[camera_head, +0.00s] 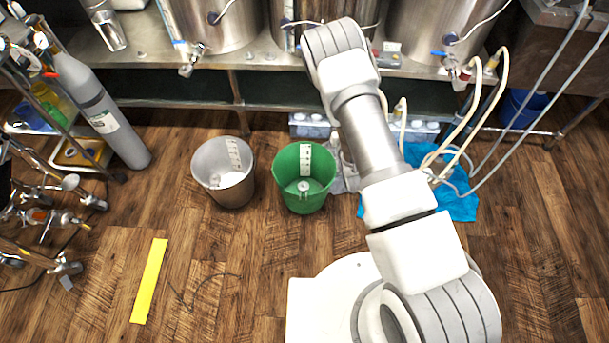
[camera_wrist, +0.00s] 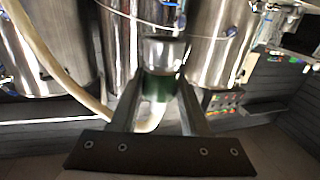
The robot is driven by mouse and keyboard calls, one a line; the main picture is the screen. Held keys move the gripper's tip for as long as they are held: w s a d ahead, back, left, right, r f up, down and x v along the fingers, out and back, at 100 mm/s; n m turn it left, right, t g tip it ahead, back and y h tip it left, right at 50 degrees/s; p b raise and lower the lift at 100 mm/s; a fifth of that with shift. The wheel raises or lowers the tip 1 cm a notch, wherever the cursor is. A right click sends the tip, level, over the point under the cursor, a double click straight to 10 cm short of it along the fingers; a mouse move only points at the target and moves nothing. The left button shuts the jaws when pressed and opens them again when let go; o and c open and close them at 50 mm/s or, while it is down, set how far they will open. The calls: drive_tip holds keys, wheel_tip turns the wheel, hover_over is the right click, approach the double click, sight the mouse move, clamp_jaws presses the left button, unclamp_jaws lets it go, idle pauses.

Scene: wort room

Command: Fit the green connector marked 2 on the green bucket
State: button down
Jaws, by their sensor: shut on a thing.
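The green bucket (camera_head: 324,185) stands upright on the wooden floor in the head view. It has a white scale strip inside its back wall and a small pale fitting (camera_head: 303,186) at its bottom. In the wrist view my gripper (camera_wrist: 160,88) is shut on a short cylinder with a dark green band, which looks like the green connector (camera_wrist: 160,87), with a metal part above it. No number mark is readable on it. A pale hose (camera_wrist: 55,62) runs down behind the fingers. In the head view my arm hides the gripper and the connector.
A grey-white bucket (camera_head: 229,190) stands left of the green one. Steel tanks with taps stand on a bench (camera_head: 270,62) behind. A grey gas cylinder (camera_head: 92,98) leans at left. A blue cloth (camera_head: 458,205) lies at right under hoses. Floor around the yellow strip (camera_head: 149,281) is mostly clear.

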drive_tip(key=a+f+n+y+b, duration=0.1)
drive_tip(key=a+f+b, duration=0.3)
drive_tip(key=f, duration=0.7)
drive_tip(key=a+f+y+b, duration=0.1)
drive_tip(key=a+f+b, duration=0.1)
drive_tip(key=f+b, duration=0.65)
drive_tip(key=a+f+n+y+b, duration=0.15)
drive_tip(key=a+f, duration=0.25)
drive_tip(key=f, duration=1)
drive_tip(key=b, duration=0.4)
hover_over(304, 184)
drive_tip(key=shift+m+g+h, duration=0.25)
drive_tip(key=shift+g, duration=0.15)
wheel_tip(304, 184, down, 4)
drive_tip(key=shift+w+a+f, duration=0.1)
drive_tip(key=shift+w+a, duration=0.05)
drive_tip(key=shift+f+p, duration=0.3)
drive_tip(key=shift+f, duration=0.65)
drive_tip(key=shift+f, duration=1.3)
drive_tip(key=shift+c, duration=1.6)
unclamp_jaws()
drive_tip(key=shift+s, duration=0.2)
